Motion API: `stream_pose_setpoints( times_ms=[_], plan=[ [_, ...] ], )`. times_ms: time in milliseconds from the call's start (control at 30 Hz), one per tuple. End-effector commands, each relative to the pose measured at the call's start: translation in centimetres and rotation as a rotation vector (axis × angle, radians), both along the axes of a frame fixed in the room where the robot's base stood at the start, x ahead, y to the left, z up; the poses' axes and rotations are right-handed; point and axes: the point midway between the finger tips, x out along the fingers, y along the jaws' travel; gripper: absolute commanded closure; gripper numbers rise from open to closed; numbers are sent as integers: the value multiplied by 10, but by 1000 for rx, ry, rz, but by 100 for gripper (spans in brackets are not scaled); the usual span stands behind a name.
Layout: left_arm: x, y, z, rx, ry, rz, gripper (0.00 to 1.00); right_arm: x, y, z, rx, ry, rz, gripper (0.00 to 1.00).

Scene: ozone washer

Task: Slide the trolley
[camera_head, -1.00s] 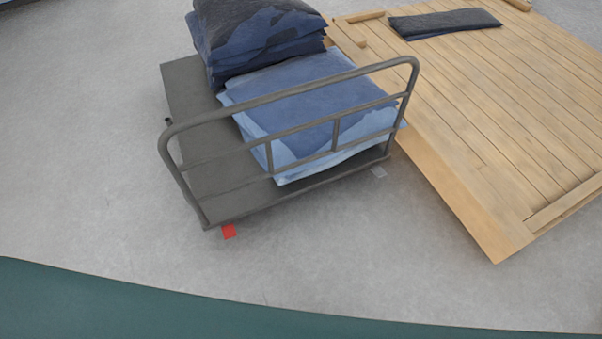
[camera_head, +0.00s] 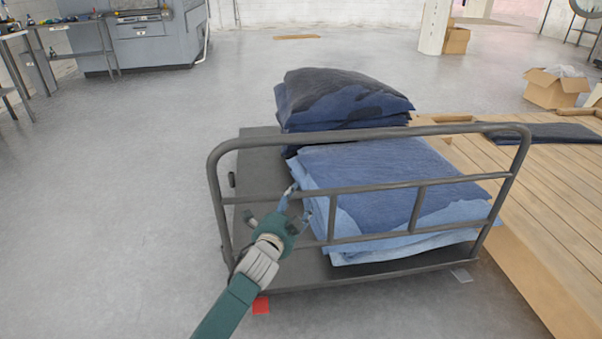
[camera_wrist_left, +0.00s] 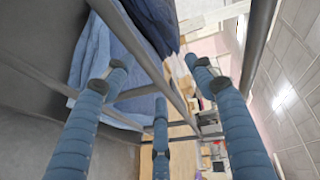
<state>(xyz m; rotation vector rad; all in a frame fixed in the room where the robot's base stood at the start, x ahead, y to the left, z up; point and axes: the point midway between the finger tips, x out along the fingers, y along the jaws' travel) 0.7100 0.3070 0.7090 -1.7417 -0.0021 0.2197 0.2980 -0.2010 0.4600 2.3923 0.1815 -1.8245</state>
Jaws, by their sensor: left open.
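The trolley (camera_head: 258,170) is a dark grey platform with a tubular handle frame (camera_head: 370,133) along its near side. Folded denim lies on it: a light blue pile (camera_head: 385,195) behind the frame and a dark blue pile (camera_head: 340,100) farther back. My left gripper (camera_head: 285,208) is at the left part of the frame, below the top bar and near the middle rail. Its fingers are spread. In the left wrist view the open fingers (camera_wrist_left: 160,80) show with the frame bars beyond and between them; I cannot tell if they touch. My right gripper is not in view.
A slatted wooden platform (camera_head: 550,185) stands close on the trolley's right. Cardboard boxes (camera_head: 553,90) and a grey machine (camera_head: 155,40) stand farther off.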

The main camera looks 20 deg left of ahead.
Motion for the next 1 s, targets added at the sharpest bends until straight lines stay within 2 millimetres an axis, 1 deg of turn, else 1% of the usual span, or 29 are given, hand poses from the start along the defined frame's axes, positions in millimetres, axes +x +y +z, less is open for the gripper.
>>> stream_pose_setpoints(
  times_ms=[33, 100, 200, 300, 400, 467, 567, 767, 800, 900, 1000],
  plan=[
    [6, 3, 13, 62, -73, -1, 44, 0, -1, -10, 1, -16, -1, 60],
    [8, 5, 49, 139, -148, 5, 44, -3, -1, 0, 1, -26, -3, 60],
    [5, 8, 88, 223, -229, 17, 44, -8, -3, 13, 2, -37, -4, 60],
    [1, 9, 111, 271, -273, 27, 44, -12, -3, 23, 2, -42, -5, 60],
    [2, 10, 122, 290, -289, 33, 44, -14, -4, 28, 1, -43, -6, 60],
    [6, 10, 125, 291, -291, 33, 44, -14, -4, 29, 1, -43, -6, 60],
    [19, 12, 128, 290, -291, 33, 44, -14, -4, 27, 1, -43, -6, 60],
    [58, 18, 135, 288, -290, 33, 44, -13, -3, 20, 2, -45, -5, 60],
    [65, 19, 135, 288, -290, 32, 44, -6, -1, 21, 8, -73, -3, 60],
    [82, 22, 138, 288, -288, 32, 44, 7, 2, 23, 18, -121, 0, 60],
    [93, 23, 140, 288, -288, 31, 44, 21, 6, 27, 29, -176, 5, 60]
  ],
)
